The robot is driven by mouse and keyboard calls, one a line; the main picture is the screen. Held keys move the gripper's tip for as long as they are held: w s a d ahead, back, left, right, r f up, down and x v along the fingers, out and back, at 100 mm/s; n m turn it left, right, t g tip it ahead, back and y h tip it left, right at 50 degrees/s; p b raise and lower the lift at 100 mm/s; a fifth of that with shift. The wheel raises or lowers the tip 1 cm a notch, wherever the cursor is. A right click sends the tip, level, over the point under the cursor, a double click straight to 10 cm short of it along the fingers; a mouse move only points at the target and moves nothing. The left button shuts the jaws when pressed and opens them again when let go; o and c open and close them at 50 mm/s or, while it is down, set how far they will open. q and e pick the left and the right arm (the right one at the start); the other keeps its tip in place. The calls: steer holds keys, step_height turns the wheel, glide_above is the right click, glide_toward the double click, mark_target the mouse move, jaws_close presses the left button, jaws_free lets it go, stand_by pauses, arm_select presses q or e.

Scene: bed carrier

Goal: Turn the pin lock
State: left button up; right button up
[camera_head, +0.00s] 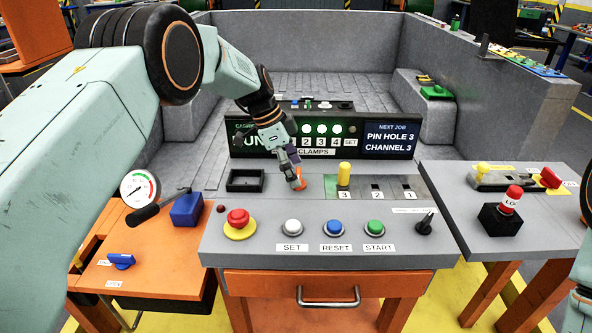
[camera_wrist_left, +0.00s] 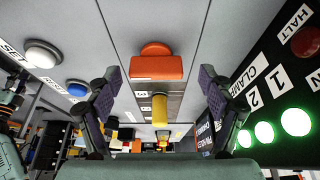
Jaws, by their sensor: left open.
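An orange knob with a wide flat grip, which looks like the pin lock (camera_head: 301,183), stands on the grey console left of the numbered pin holes. It also shows upright in the left wrist view (camera_wrist_left: 156,66). A yellow pin (camera_head: 344,174) stands at hole 3, and it shows beyond the knob in the left wrist view (camera_wrist_left: 159,108). My left gripper (camera_head: 293,170) is open and empty, pointing down at the knob. In the wrist view its two fingers (camera_wrist_left: 160,82) are spread on either side of the knob, with gaps both sides. My right gripper is out of view.
The grey console (camera_head: 262,255) carries a red stop button (camera_head: 238,220) and SET, RESET and START buttons in front. A display panel (camera_head: 390,139) behind reads "PIN HOLE 3, CHANNEL 3".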

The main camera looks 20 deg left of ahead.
arm_select(q)
steer(key=shift+s+d, duration=0.15)
steer(key=shift+d, duration=0.1)
steer(key=shift+s+d+r, duration=0.2)
steer(key=shift+s, duration=0.15)
steer(key=shift+w+a+f, duration=0.2)
steer(key=shift+w+f, duration=0.15)
steer(key=shift+w, duration=0.15)
steer(key=shift+c, duration=1.9)
steer(key=shift+s+d+r, duration=0.15)
steer(key=shift+s+r, duration=0.05)
steer(key=shift+s, duration=0.05)
steer(key=c, duration=0.3)
steer(key=shift+f, duration=0.1)
steer(key=c, duration=0.5)
